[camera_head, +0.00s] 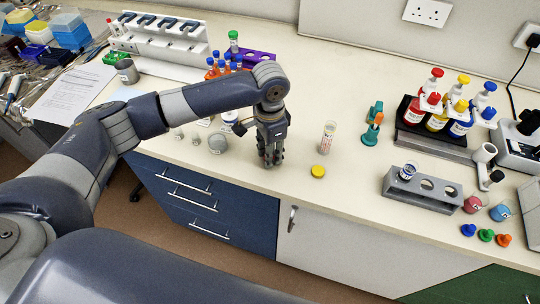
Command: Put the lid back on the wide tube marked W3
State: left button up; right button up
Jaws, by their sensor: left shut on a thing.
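A clear tube (328,138) with reddish marks stands upright on the bench, right of my left gripper. I cannot read W3 on it, nor tell if its top is open. A yellow lid (318,171) lies on the bench in front of it. My left gripper (268,160) points down close to the bench, left of the tube and the lid. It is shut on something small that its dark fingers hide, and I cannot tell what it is. My right gripper is not in view.
A grey rack (445,200) holds a blue-marked vial (407,172). Blue (468,230), green (486,235) and orange (504,240) lids lie near the front edge. Coloured bottles (437,115) stand behind. A purple rack (262,58) holds tubes. Bench between tube and grey rack is clear.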

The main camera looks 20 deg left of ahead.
pick_arm(q)
jog(key=shift+r, duration=0.45)
notch_tip(320, 180, up, 2)
jog(key=shift+w+r+b, duration=0.1)
jog(key=shift+r+b, duration=0.1)
jog(key=shift+b, duration=0.5)
jog(key=s+d+r+b, duration=0.1)
jog(key=s+d, duration=0.1)
jog(key=s, duration=0.5)
jog(key=s+d+b, duration=0.1)
jog(key=s+d, duration=0.1)
jog(key=s, duration=0.6)
jog(key=shift+s+d+r, duration=0.25)
jog(key=shift+d+r, duration=0.1)
